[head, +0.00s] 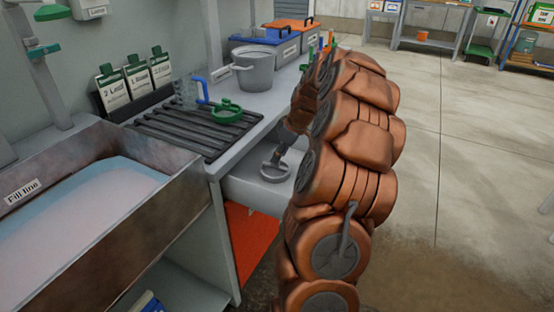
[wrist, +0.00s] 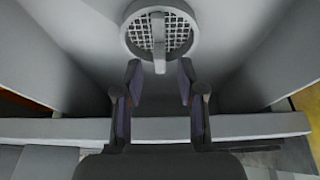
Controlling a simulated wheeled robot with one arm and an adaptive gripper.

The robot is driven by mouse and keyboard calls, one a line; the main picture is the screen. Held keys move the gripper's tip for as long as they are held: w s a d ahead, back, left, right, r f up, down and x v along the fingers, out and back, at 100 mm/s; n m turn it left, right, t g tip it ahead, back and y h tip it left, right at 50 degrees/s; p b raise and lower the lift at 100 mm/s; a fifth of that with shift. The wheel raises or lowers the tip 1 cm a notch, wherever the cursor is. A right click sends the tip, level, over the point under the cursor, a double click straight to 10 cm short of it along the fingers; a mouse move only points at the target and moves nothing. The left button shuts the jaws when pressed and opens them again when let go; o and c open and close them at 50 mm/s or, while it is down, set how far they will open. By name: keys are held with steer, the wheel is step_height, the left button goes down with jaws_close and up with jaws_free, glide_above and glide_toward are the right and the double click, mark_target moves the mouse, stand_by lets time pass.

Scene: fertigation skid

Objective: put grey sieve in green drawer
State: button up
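The grey sieve (head: 274,172) lies in an open grey drawer (head: 250,191) under the counter. In the wrist view, its round mesh head (wrist: 140,37) is at the top and its handle (wrist: 159,56) points towards my gripper (wrist: 158,72). My gripper is open and empty, its two fingers on either side of the handle's end, with gaps on both sides. I cannot tell the height between fingers and handle. I cannot make out a green drawer.
A green sieve (head: 228,113) and a blue-handled item (head: 201,89) sit on the slatted rack (head: 179,129). A metal bucket (head: 254,71) stands behind. A liquid-filled trough (head: 165,192) is at left; an orange panel (head: 250,245) is below the drawer. Floor at right is open.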

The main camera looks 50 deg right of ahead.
steer(key=a+v, duration=0.1)
steer(key=v, duration=0.7)
steer(key=s+a+g, duration=0.2)
steer(key=a, duration=1.2)
steer(key=s+a+g, duration=0.2)
steer(key=a, duration=1.1)
steer(key=s+a+f+m+g, duration=0.1)
steer(key=s+a+f, duration=0.1)
steer(key=s, duration=0.5)
steer(key=s+a+f+m+g+h, duration=0.1)
steer(key=s+a, duration=0.4)
steer(key=s, duration=0.2)
steer(key=s+a+f+m+g, duration=0.1)
steer(key=s+a+f, duration=0.1)
steer(key=s, duration=0.5)
steer(key=shift+a+f, duration=0.4)
steer(key=shift+a, duration=0.5)
step_height(320, 180, up, 23)
steer(key=s+p, duration=0.1)
steer(key=p, duration=2)
steer(key=shift+f+t, duration=0.2)
steer(key=shift+t, duration=0.2)
